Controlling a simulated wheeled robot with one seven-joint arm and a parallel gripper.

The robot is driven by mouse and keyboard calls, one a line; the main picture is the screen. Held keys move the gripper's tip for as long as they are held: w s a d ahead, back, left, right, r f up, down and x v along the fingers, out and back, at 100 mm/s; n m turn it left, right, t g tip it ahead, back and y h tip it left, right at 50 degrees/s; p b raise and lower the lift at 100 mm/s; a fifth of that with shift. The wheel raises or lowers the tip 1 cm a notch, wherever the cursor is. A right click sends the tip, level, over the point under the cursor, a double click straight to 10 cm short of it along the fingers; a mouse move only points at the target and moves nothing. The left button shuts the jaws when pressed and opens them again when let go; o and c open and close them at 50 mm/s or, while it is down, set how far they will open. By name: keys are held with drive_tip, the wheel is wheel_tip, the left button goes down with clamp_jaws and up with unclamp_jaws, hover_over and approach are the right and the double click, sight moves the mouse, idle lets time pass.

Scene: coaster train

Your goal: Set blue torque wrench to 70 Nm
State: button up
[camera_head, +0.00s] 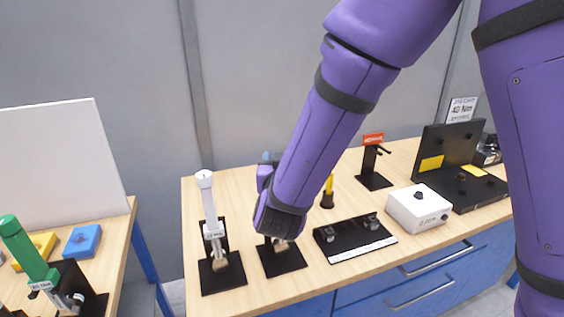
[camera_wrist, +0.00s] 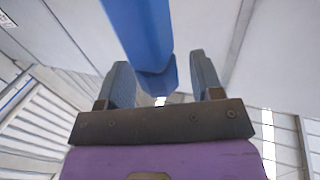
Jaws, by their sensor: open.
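The blue torque wrench (camera_wrist: 140,38) shows in the wrist view as a blue shaft coming down from the top, its lower end between the two fingers. My gripper (camera_wrist: 161,76) is open, with one finger on each side of the shaft; I cannot tell whether either touches it. In the head view my purple arm hides most of the wrench and the gripper. Only a small blue tip shows behind the arm, and I cannot tell whether it is wrench or finger. A black base plate (camera_head: 284,262) shows below my wrist. The wrench's scale reading is hidden.
A white torque wrench (camera_head: 207,200) stands upright close to the left. A green torque wrench (camera_head: 27,250) leans on the left table. A black holder with knobs (camera_head: 355,240), a white box (camera_head: 418,208) and a black stand (camera_head: 374,180) lie to the right.

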drive_tip(key=s, duration=1)
drive_tip(key=shift+s+a, duration=0.4)
drive_tip(key=shift+a, duration=0.05)
drive_tip(key=w+d+r+n+g+y, duration=0.2)
drive_tip(key=d+r+g+y, duration=0.4)
drive_tip(key=d+r, duration=0.35)
drive_tip(key=s+d+r+m+g+h, duration=0.1)
drive_tip(key=s+d+g+h, duration=0.3)
drive_tip(key=s+d, duration=1.3)
drive_tip(key=d+r+g, duration=0.1)
drive_tip(key=g, duration=0.1)
drive_tip(key=shift+s+g, duration=0.35)
drive_tip(key=shift+g, duration=0.05)
